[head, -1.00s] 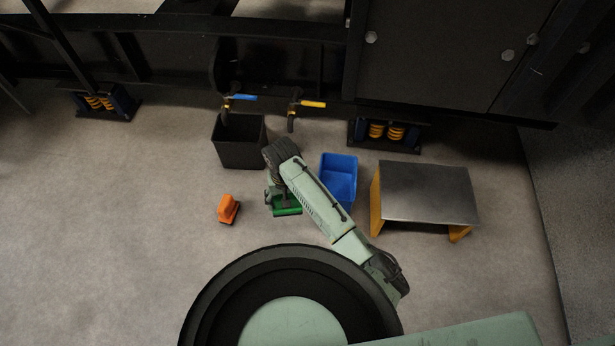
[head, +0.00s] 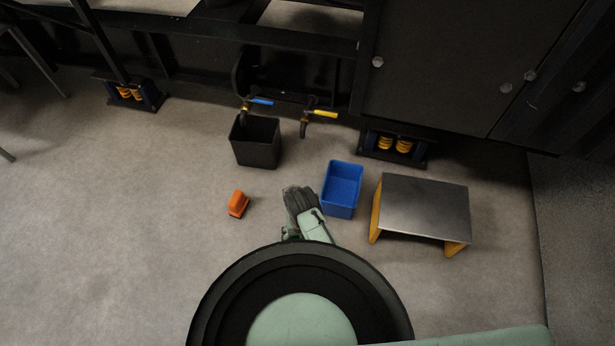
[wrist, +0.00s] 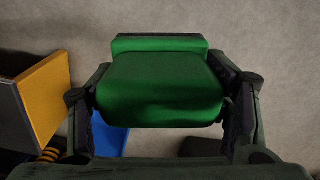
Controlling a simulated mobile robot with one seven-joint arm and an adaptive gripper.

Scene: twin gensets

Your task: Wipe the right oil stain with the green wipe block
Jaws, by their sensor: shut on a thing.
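The green wipe block (wrist: 158,88) fills the middle of the wrist view. My gripper (wrist: 162,98) is shut on it, with one finger against each side. In the head view, my folded arm (head: 305,212) shows just beyond my round body top, and the gripper and block are hidden there. I cannot make out any oil stain on the floor in either view.
An orange block (head: 238,204) sits on the floor to the left. A blue bin (head: 342,189) and a metal-topped stand (head: 424,208) are to the right. Left floor is open.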

